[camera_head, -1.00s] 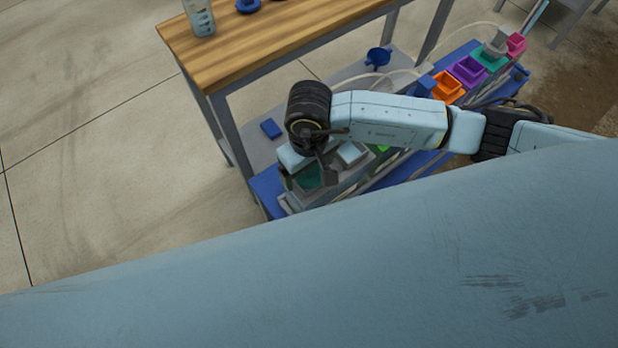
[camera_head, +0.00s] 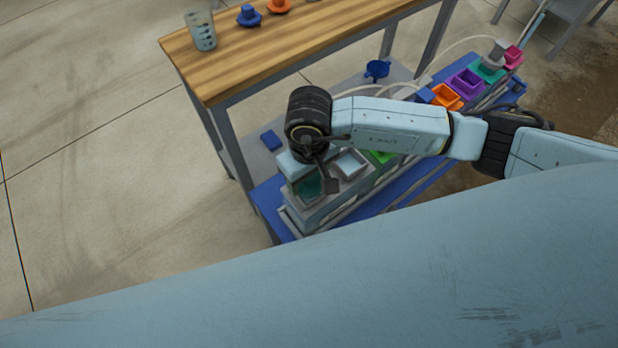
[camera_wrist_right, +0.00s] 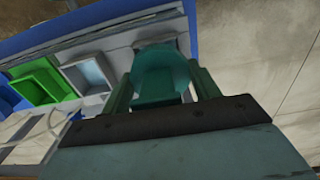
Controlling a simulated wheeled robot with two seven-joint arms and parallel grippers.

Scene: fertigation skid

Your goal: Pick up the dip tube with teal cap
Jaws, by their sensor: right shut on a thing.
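The teal cap of the dip tube (camera_wrist_right: 160,72) shows in the right wrist view, between the two green fingers of my right gripper (camera_wrist_right: 165,88). The gripper is shut on it. In the head view my right gripper (camera_head: 312,186) is over the near end of the skid, with a teal patch beside it. The tube below the cap is hidden, so I cannot tell how far it sits in the skid. My left gripper is not in view.
Beside the gripper are a pale square opening (camera_head: 349,163) and a green one (camera_head: 382,156). Orange (camera_head: 446,96) and purple (camera_head: 467,82) square holders stand farther along the blue skid.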

